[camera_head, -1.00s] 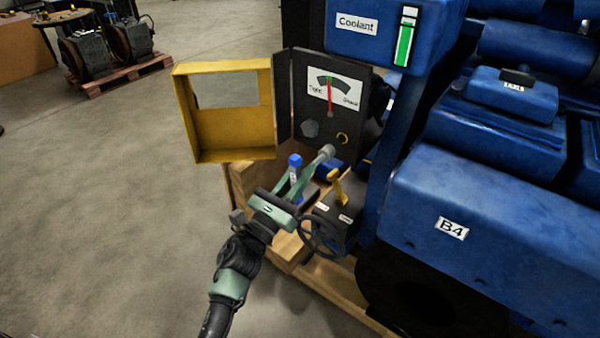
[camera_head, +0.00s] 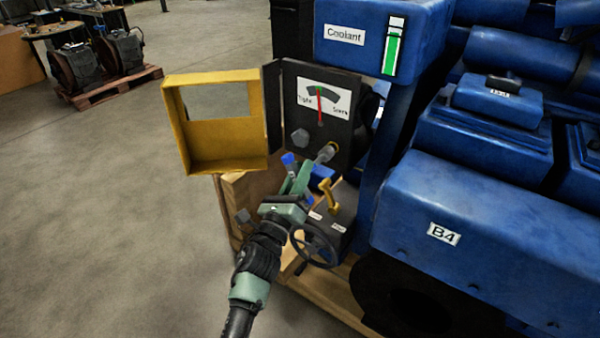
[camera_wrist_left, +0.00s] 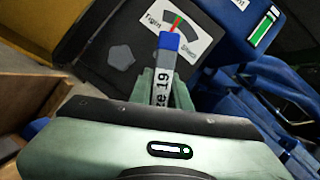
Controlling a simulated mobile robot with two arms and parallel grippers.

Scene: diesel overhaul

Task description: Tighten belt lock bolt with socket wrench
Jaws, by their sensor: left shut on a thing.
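My left gripper (camera_head: 300,182) is shut on the socket wrench, in front of the black gauge panel. The wrench's blue end (camera_head: 288,158) sticks up to the left. In the left wrist view the wrench (camera_wrist_left: 163,85) stands between the fingers (camera_wrist_left: 162,92), with a blue tip and partly readable "19" lettering. The gauge (camera_head: 321,97) has a red needle near upright, by its green mark. My right gripper is out of view.
A yellow open cover (camera_head: 176,125) hangs left of the panel. A grey hex knob (camera_head: 300,137) sits left of the bolt. A handwheel (camera_head: 314,246) and yellow lever (camera_head: 326,192) are close below. The blue engine (camera_head: 480,215) fills the right.

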